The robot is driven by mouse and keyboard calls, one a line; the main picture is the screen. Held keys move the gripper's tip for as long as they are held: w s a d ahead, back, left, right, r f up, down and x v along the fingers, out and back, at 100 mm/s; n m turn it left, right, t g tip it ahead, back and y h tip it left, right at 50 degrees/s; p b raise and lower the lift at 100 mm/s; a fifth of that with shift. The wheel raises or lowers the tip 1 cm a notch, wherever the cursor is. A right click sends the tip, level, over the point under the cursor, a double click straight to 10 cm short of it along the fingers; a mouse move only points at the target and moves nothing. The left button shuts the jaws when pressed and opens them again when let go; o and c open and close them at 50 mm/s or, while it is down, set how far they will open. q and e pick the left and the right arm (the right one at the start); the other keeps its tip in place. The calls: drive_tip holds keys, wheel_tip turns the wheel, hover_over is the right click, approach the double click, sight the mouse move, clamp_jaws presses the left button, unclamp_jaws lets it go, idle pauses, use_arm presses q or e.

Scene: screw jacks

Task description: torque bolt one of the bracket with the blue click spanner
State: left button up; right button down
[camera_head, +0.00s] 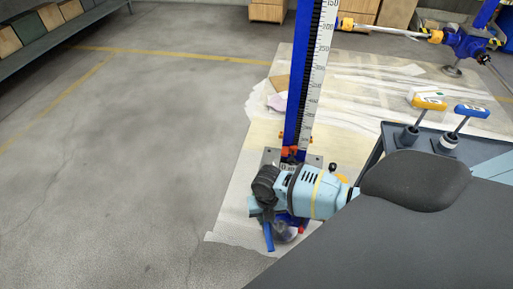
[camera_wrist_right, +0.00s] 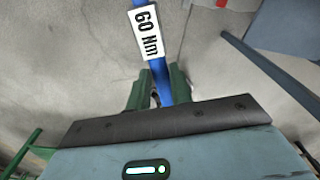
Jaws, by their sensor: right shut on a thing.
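The blue click spanner (camera_wrist_right: 158,72) shows in the right wrist view as a blue shaft with a white "60 Nm" label. My right gripper (camera_wrist_right: 158,95) is shut around the shaft with its green fingers, and the shaft runs up out of the picture. In the head view my right gripper (camera_head: 264,213) is low beside the foot of the blue column, and a short blue piece (camera_head: 268,238) shows below it. The bracket's bolts cannot be told apart; my wrist hides much of the foot. My left gripper is not in view.
The blue column (camera_head: 296,80) carries a white scale and stands on a grey plate (camera_head: 270,157). A grey cart (camera_head: 375,158) at right holds a yellow-handled tool (camera_head: 428,101) and a blue-handled tool (camera_head: 472,111). The floor at left is clear.

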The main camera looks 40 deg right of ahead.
drive_tip(key=s+d+n+b, duration=0.1)
drive_tip(key=d+n+b, duration=0.1)
drive_tip(key=d+n, duration=0.5)
drive_tip(key=d, duration=0.2)
drive_tip(key=shift+s+d+n, duration=0.35)
drive_tip(key=shift+n, duration=0.05)
drive_tip(key=shift+s, duration=0.1)
drive_tip(key=shift+f+b, duration=0.35)
drive_tip(key=shift+f, duration=0.05)
drive_tip(key=shift+f+b, duration=0.4)
drive_tip(key=shift+f, duration=0.1)
idle(0.6)
